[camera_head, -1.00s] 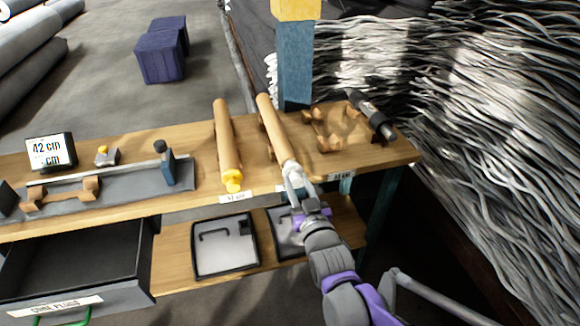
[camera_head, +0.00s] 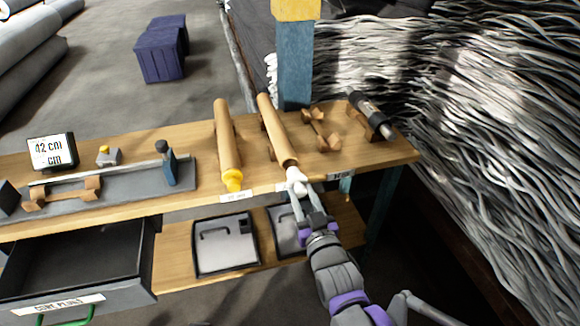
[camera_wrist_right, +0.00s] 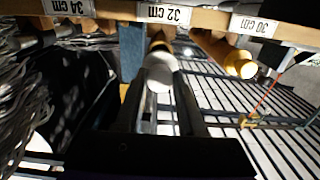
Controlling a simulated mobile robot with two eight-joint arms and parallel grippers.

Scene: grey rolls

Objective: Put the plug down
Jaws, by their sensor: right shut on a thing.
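My right gripper (camera_head: 302,196) is shut on a white plug (camera_head: 296,178) at the front edge of the table. The plug stands just in front of the near end of a brown cardboard core (camera_head: 277,133), whose dark open end shows. I cannot tell whether plug and core touch. In the right wrist view, the white plug (camera_wrist_right: 159,74) sits between my gripper's fingers (camera_wrist_right: 160,98), with the core's end (camera_wrist_right: 160,45) behind it. My left gripper is not in view.
A second core (camera_head: 226,140) with a yellow plug (camera_head: 233,180) lies to the left. An empty wooden rest (camera_head: 321,130) and a dark roller (camera_head: 371,114) are to the right. An open drawer (camera_head: 70,302) and a lower shelf with trays (camera_head: 225,246) are below the tabletop.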

